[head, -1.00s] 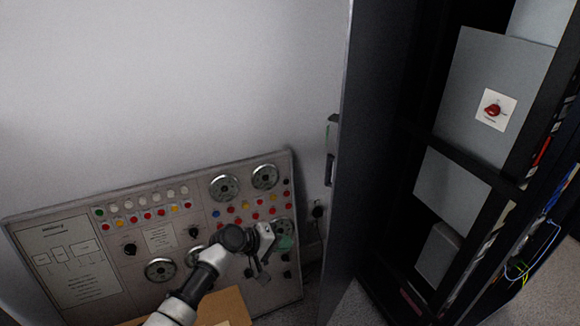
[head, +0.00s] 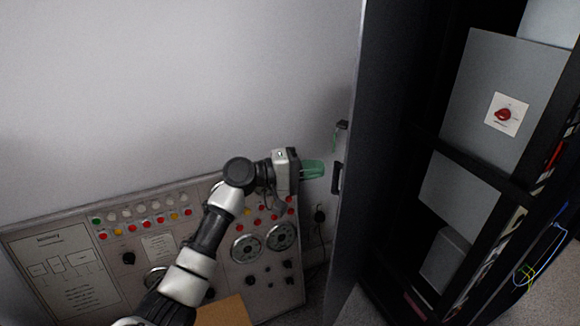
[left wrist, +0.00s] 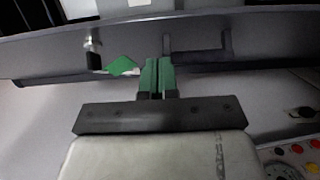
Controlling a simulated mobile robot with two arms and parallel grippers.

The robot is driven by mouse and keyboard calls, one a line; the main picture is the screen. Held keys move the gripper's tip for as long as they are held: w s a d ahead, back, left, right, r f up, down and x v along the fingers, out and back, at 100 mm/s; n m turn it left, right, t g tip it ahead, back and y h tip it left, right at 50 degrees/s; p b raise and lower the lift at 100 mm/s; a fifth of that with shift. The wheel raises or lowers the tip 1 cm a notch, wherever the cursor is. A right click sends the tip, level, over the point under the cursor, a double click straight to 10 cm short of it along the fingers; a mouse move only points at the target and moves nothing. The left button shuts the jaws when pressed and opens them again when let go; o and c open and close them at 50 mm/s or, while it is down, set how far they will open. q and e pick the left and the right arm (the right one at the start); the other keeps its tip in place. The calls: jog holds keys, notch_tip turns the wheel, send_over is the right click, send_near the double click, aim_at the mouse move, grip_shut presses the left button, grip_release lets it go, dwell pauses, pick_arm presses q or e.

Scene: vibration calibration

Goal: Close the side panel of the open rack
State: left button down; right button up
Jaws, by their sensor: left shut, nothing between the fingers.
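The rack (head: 482,181) stands open at the right in the head view, its inside showing. Its dark side panel (head: 382,150) stands swung out at the rack's left, and also crosses the top of the left wrist view (left wrist: 275,48). A dark handle (head: 337,178) sits on the panel's outer face; the left wrist view shows this handle (left wrist: 200,53) too. My left gripper (head: 314,169) has green fingers, shut and empty, just left of the handle. In the left wrist view its fingertips (left wrist: 157,65) point at the panel, beside the handle; contact cannot be told. My right gripper is out of view.
A control board (head: 75,255) with dials and buttons leans against the white wall (head: 180,80) below my left arm. A latch (head: 341,126) with a green piece sits above the handle. A brown box (head: 223,311) is at the bottom. Loose cables (head: 540,265) hang at the rack's right.

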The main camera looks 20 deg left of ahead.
pick_arm(q)
jog(key=shift+s+d+p, duration=0.25)
jog(key=shift+d, duration=0.65)
jog(key=shift+s+d+p, duration=0.25)
jog(key=shift+d, duration=0.65)
